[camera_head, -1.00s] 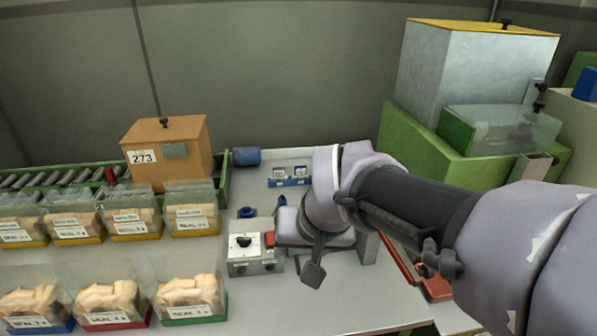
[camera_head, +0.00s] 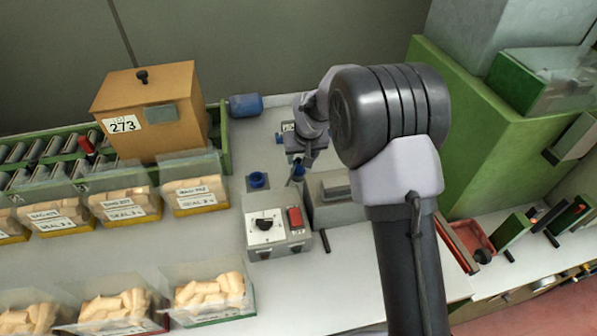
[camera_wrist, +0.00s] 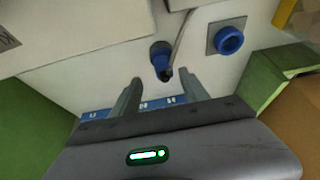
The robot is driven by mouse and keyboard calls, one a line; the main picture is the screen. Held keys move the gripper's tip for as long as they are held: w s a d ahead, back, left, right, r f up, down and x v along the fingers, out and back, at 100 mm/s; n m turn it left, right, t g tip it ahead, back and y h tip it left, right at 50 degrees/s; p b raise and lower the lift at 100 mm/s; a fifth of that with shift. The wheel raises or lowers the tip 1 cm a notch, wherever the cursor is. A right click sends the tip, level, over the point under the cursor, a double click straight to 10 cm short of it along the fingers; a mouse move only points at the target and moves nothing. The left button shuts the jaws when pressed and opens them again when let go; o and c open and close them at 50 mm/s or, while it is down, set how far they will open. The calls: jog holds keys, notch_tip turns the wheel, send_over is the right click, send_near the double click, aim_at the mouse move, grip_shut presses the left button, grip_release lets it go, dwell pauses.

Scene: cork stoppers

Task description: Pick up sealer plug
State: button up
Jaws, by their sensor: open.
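A small blue plug-like piece with a dark tip (camera_wrist: 160,57), which looks like the sealer plug, stands on the pale bench in the wrist view. In the head view a bit of blue (camera_head: 298,172) shows just below my gripper, partly hidden. My gripper (camera_wrist: 163,76) is open and empty, its two fingers apart. The blue piece appears just beyond the fingertips, roughly in line with the gap. I cannot tell how far above it the fingers are. A blue ring on a grey square plate (camera_wrist: 229,40) is to the right of it; the ring (camera_head: 258,180) also shows in the head view.
A grey box with a black knob and red switch (camera_head: 277,232) stands in front. A brown box marked 273 (camera_head: 153,110), a blue cylinder (camera_head: 245,105) and clear bins of corks (camera_head: 195,190) are at left. A green block (camera_head: 500,130) is at right.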

aim_at(298, 162)
jog(key=b+x, duration=0.1)
jog(key=x, duration=0.1)
jog(key=b+x, duration=0.2)
jog(key=x, duration=0.1)
jog(key=shift+a+f, duration=0.3)
jog(key=shift+a, duration=0.15)
jog(key=shift+r, duration=0.15)
grip_shut()
